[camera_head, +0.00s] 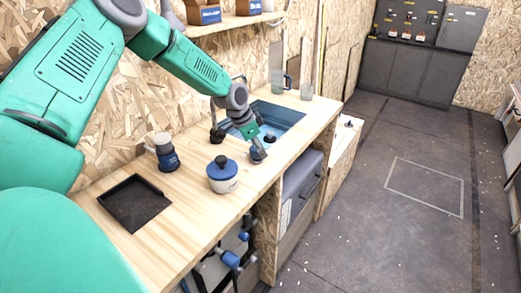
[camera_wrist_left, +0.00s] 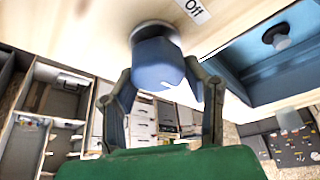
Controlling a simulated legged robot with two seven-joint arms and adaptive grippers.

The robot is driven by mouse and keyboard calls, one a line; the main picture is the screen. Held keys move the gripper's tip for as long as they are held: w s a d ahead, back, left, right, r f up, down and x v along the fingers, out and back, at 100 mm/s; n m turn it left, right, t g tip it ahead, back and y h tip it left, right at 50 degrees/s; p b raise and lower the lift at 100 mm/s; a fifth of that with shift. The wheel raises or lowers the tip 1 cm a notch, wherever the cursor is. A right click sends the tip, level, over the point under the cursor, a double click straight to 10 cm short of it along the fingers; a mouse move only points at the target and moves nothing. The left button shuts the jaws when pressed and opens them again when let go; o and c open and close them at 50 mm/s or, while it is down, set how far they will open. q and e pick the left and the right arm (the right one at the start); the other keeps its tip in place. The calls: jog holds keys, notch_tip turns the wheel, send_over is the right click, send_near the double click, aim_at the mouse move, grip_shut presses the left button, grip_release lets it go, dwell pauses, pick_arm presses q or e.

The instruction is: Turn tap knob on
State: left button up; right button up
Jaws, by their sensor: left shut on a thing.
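The tap knob (camera_wrist_left: 157,66) is a blue knob on a pale round base, set on the wooden counter beside the sink. A label reading "Off" (camera_wrist_left: 193,10) is next to its base in the left wrist view. My left gripper (camera_wrist_left: 160,85) has a finger on either side of the knob and is shut on it. In the head view my left gripper (camera_head: 258,153) is at the counter's front edge, and the knob is mostly hidden by it. The blue sink (camera_head: 278,115) lies just behind, with a dark drain (camera_wrist_left: 276,37). My right gripper is not in view.
On the wooden counter (camera_head: 190,215) stand a blue-lidded pot (camera_head: 222,175), a grey and blue container (camera_head: 165,152) and a black tray (camera_head: 133,203). A clear jug (camera_head: 292,72) stands past the sink. Open floor (camera_head: 380,200) lies to the right.

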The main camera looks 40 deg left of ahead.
pick_arm(q)
jog(key=shift+s+a+f+m, duration=0.15)
jog(key=shift+s+f+m, duration=0.15)
jog(key=shift+s+m, duration=0.15)
jog(key=o, duration=1.2)
jog(key=shift+r, duration=0.1)
jog(key=shift+c, duration=0.2)
jog(key=shift+a, duration=0.2)
jog(key=shift+w, duration=0.1)
jog(key=shift+r, duration=0.15)
jog(key=shift+r, duration=0.35)
jog(key=v, duration=1.1)
jog(key=shift+a, duration=0.35)
